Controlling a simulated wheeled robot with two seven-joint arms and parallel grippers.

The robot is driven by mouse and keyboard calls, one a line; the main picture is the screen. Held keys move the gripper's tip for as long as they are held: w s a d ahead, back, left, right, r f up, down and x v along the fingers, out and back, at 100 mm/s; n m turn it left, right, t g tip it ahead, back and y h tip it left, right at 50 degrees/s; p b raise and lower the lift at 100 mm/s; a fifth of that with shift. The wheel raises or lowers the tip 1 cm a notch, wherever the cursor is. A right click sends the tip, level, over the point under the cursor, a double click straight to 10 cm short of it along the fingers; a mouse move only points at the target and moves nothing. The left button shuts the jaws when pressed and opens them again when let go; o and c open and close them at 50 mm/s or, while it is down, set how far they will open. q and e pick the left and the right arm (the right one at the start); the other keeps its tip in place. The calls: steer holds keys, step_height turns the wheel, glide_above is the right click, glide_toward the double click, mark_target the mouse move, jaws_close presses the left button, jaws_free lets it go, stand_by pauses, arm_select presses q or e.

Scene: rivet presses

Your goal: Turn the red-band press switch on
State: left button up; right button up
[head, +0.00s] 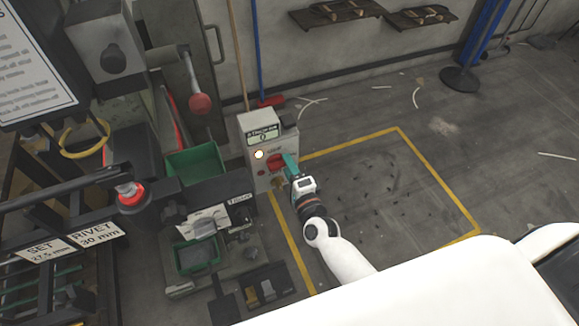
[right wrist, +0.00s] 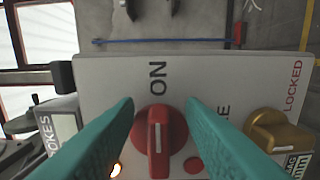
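A grey control box (head: 256,133) stands on the floor side of the press bench. Its red rotary switch (right wrist: 159,140) has an upright grip with a white line, in line with the "ON" label (right wrist: 157,78) in the right wrist view. My right gripper (head: 290,163) is at the box face. Its teal fingers are apart on either side of the red switch, with no visible contact. A red band (head: 130,190) shows on a black cylinder of the press at the left. A lamp (head: 259,154) on the box glows. My left gripper is out of view.
A brass key knob (right wrist: 268,130) marked "LOCKED" and a small red button (right wrist: 193,165) sit beside the switch.

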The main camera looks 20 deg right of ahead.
steer(key=s, duration=1.2)
steer(key=shift+d+b, duration=0.2)
steer(key=shift+b, duration=0.1)
